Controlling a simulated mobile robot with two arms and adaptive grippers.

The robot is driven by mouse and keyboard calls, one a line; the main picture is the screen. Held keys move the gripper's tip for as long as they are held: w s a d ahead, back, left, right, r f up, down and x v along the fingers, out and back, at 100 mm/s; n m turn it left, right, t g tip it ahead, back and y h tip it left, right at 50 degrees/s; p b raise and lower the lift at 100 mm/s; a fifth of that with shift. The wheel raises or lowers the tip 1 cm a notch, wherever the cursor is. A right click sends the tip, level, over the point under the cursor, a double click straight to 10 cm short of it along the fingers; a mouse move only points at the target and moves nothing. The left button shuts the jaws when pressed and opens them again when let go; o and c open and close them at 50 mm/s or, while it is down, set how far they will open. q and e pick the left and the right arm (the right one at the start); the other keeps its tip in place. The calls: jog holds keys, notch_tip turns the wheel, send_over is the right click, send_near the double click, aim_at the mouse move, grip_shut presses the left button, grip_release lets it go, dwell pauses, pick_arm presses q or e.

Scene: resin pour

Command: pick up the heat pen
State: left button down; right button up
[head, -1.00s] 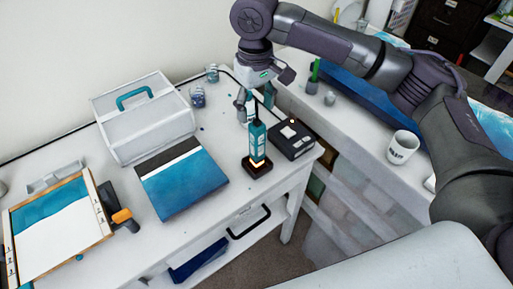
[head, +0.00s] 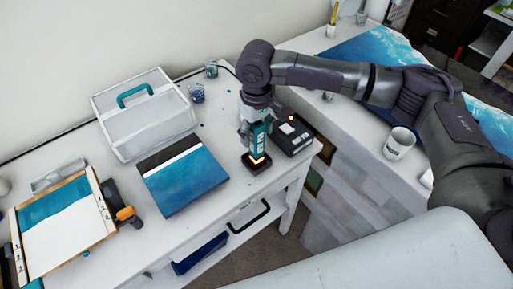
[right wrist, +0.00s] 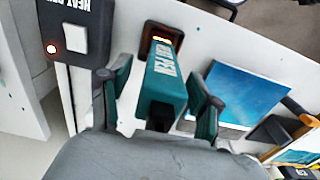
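The heat pen (head: 257,141), teal with white lettering, stands upright in a small dark holder (head: 257,166) near the table's right end, its lower end glowing orange. My right gripper (head: 256,124) is above it, with its fingers down around the pen's upper part. In the right wrist view the pen (right wrist: 165,82) lies between the two open fingers (right wrist: 160,95), with a gap visible on each side. The pen's top is partly hidden by the gripper in the head view. My left gripper is not in view.
A black control box (head: 291,138) with a lit red light, seen in the wrist view, stands close to the holder. A blue-and-white panel (head: 185,182) lies to the left, with a white case (head: 143,115) behind it. A mug (head: 399,144) stands on the right-hand counter.

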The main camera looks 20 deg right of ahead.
grip_shut()
jog(key=shift+r, duration=0.1)
